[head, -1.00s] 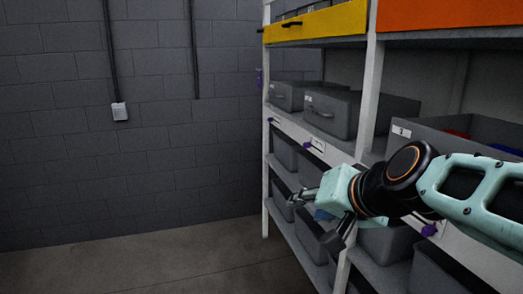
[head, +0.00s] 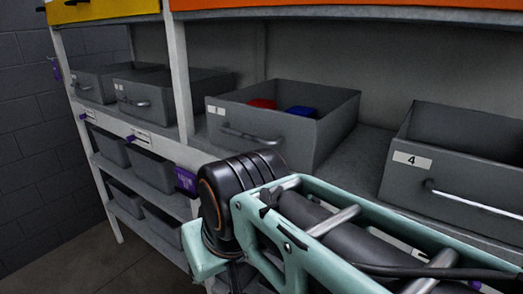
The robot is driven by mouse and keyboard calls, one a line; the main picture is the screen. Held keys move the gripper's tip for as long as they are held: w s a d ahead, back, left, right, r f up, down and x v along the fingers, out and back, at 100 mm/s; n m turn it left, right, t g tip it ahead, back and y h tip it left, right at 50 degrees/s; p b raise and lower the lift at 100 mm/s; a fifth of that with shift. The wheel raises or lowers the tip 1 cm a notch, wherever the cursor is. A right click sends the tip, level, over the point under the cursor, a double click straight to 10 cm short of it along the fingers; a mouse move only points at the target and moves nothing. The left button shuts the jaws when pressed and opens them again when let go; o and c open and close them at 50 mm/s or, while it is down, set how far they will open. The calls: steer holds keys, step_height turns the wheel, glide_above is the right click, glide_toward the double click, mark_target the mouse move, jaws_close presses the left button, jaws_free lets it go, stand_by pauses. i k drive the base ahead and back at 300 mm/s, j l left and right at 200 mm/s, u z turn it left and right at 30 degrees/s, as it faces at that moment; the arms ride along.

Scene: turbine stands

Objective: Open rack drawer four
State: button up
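A grey drawer labelled 4 (head: 462,158) sits on the rack shelf at the right of the head view, with a light bar handle (head: 474,202) on its front. The picture's right edge cuts it off, and its open top looks empty where I can see in. My arm crosses the lower middle of the view, in front of the rack and below that drawer. The fingers of my gripper do not show, so I cannot see what they hold.
Left of drawer 4, another open grey drawer (head: 318,140) holds a red and a blue item. Two more grey drawers (head: 145,100) stand farther left beyond a white upright (head: 178,85). Grey bins (head: 152,168) fill lower shelves. Open floor (head: 85,262) lies at lower left.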

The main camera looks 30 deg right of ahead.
mark_target(460, 168)
steer(key=z, duration=2.4)
steer(key=k+z, duration=0.1)
steer(key=z, duration=0.15)
steer(key=k+z, duration=0.1)
steer(key=z, duration=0.15)
